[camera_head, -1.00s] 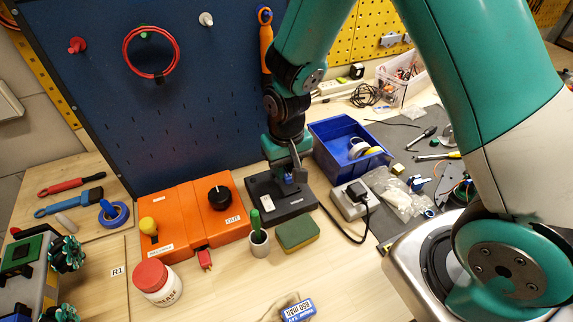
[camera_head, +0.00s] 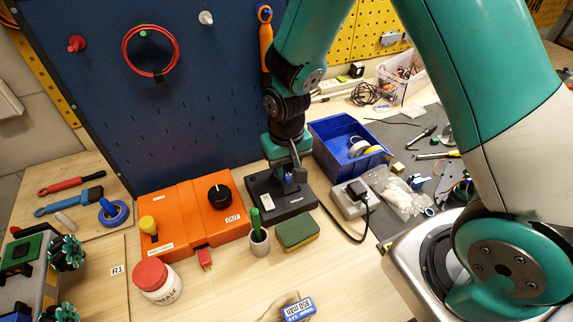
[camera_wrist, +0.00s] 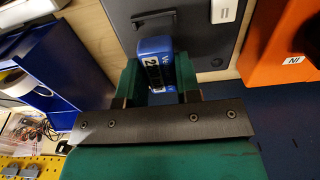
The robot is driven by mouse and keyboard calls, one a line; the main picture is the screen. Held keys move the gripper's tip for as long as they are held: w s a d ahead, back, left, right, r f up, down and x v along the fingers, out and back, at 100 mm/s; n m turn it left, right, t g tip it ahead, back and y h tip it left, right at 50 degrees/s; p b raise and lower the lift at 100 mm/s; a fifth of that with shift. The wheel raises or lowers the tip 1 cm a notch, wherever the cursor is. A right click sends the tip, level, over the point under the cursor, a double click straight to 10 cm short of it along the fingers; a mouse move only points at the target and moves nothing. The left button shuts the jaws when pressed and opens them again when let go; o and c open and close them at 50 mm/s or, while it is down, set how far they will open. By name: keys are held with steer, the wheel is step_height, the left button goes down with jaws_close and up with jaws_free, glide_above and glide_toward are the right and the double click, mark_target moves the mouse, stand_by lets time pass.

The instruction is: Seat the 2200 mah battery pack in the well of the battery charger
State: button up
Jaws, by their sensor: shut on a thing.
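The battery charger (camera_head: 292,205) is a dark grey box on the bench, right of the orange unit. In the wrist view the charger (camera_wrist: 206,50) shows a dark, narrow recess (camera_wrist: 154,18) in its top. My gripper (camera_head: 291,176) is over the charger's rear part. In the wrist view my gripper (camera_wrist: 158,84) is shut on the blue battery pack (camera_wrist: 156,46), which has a white label; a "2" is readable. The pack's visible end lies just short of the recess in that view, apart from it. Its lower end and height above the charger are hidden.
An orange unit (camera_head: 180,228) stands left of the charger, a blue bin (camera_head: 330,136) behind right. A green-handled cup (camera_head: 259,243) and sponge (camera_head: 297,231) are in front. A grey adapter (camera_head: 350,201) with cable is right. Another blue battery, marked 850 mAh (camera_head: 299,309), lies in front.

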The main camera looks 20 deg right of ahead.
steer(key=shift+f, duration=0.45)
steer(key=shift+f+b, duration=0.2)
steer(key=shift+b, duration=0.2)
steer(key=shift+f+b, duration=0.35)
steer(key=shift+f, duration=0.15)
stand_by(0.3)
steer(key=o, duration=1)
steer(key=shift+c, duration=1.2)
